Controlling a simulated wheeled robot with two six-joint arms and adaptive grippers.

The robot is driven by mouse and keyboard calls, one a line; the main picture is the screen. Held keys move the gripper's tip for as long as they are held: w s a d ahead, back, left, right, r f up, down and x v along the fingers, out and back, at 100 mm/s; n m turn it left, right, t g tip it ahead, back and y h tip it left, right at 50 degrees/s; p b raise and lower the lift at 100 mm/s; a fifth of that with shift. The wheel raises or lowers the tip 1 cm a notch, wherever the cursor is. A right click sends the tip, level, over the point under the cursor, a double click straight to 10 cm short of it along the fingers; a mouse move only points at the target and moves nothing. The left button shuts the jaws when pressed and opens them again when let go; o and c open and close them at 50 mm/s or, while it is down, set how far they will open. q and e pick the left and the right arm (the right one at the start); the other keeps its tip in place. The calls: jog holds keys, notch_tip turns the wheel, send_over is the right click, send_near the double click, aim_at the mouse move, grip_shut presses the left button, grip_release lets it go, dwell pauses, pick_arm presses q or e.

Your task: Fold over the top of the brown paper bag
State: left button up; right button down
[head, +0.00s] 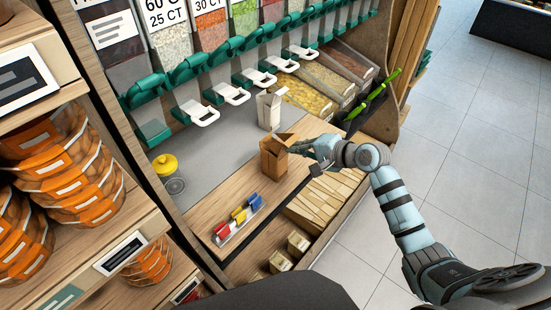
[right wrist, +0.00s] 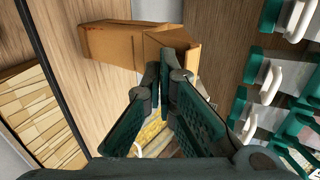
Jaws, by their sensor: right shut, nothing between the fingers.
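The brown paper bag (head: 272,161) stands upright on the wooden counter in the head view, with its top open and a flap sticking out towards my right gripper. In the right wrist view the bag (right wrist: 108,42) lies across the upper part, its open top end towards the middle. My right gripper (head: 291,148) is at the right of the bag's top. In the right wrist view its fingertips (right wrist: 166,66) are together with nothing between them, overlapping the flap edge; I cannot tell whether they touch it. My left gripper is not in view.
A white carton (head: 269,111) stands behind the bag. A jar with a yellow lid (head: 166,164) and a tray of coloured clips (head: 238,222) are to the left. Dispensers with white handles (head: 233,95) line the back. Flat paper bags (head: 325,206) fill the shelf below.

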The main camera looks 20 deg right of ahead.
jog(key=shift+w+a, duration=0.4)
jog(key=shift+w, duration=0.3)
jog(key=shift+w+a, duration=0.4)
jog(key=shift+w, duration=0.25)
jog(key=shift+w+a, duration=0.4)
jog(key=shift+w, duration=0.3)
jog(key=s+r+p, duration=0.1)
jog(key=p, duration=0.1)
jog(key=d+r+p, duration=0.1)
jog(key=r+p, duration=0.1)
jog(key=s+r+p, duration=0.1)
jog(key=r+p, duration=0.1)
jog(key=p, duration=0.1)
jog(key=shift+s+d+r, duration=0.15)
jog(key=shift+s+d, duration=0.1)
jog(key=shift+s, duration=0.05)
